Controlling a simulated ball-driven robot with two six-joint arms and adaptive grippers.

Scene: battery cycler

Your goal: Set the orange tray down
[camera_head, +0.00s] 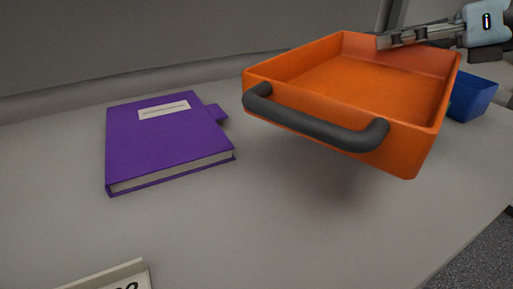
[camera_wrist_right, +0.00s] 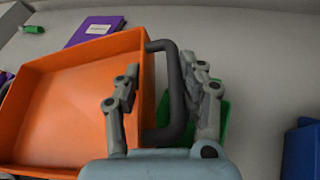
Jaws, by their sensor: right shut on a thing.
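The orange tray (camera_head: 405,158) is a shallow open box with dark grey bar handles, and it looks empty. In the head view it hangs above the grey table, a little tilted, with a soft shadow beneath it. My right gripper (camera_head: 392,39) is at the tray's far right side. In the right wrist view, the gripper (camera_wrist_right: 164,70) has one finger inside the orange tray (camera_wrist_right: 70,120) and the other outside a dark handle (camera_wrist_right: 176,95). It is shut on that side; exact finger contact is partly hidden. My left gripper is in neither view.
A purple book (camera_head: 160,145) lies on the table (camera_head: 270,230) left of the tray. A blue bin (camera_head: 472,98) stands behind the tray at right. A pale sign (camera_head: 115,277) is at the front left. A green object (camera_wrist_right: 223,118) shows below the handle. Table in front is clear.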

